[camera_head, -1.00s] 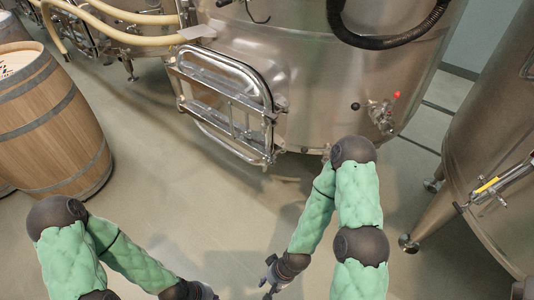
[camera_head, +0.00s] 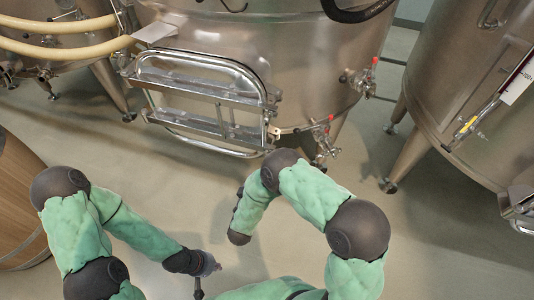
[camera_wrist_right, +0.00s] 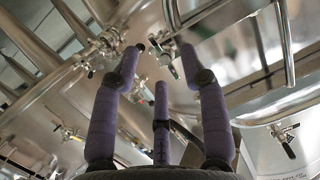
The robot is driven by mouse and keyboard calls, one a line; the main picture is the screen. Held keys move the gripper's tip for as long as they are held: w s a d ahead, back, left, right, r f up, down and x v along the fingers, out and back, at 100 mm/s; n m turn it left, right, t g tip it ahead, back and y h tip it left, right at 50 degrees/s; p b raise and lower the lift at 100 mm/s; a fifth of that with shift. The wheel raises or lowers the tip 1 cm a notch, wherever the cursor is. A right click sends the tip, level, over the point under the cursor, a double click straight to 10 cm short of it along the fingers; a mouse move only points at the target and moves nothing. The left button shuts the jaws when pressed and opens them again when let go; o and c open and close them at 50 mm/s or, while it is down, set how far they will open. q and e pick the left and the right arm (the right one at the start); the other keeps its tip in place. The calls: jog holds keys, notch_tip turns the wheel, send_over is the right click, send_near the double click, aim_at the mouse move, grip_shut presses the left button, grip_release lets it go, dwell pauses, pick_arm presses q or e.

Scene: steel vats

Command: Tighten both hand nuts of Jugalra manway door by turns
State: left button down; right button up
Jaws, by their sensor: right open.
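The manway door (camera_head: 176,76) is a rounded steel frame with crossbars, low on the front of the middle vat. It looks closed against the vat, and its hand nuts are too small to make out. My left gripper (camera_head: 203,268) is in front of and below the door, well apart from it; its finger opening does not show clearly. My right gripper (camera_wrist_right: 161,62) is open and empty in the right wrist view, its purple fingers spread towards steel pipes and valves. In the head view the right gripper cannot be made out clearly beside its arm.
The middle steel vat (camera_head: 290,60) has red-handled valves (camera_head: 326,140) right of the door. Another vat (camera_head: 465,80) with a gauge stands at right. A wooden barrel (camera_head: 15,205) is at left, hoses (camera_head: 60,38) at upper left. The floor (camera_head: 420,240) before the vats is clear.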

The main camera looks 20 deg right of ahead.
notch_tip(320, 180, up, 4)
jog(key=s+m+t+h, duration=0.1)
jog(key=s+h, duration=0.1)
jog(key=h, duration=0.1)
jog(key=b+x, duration=0.2)
jog(key=x, duration=0.8)
jog(key=shift+w+r, duration=0.2)
jog(key=shift+w, duration=0.25)
jog(key=shift+d, duration=0.1)
grip_shut()
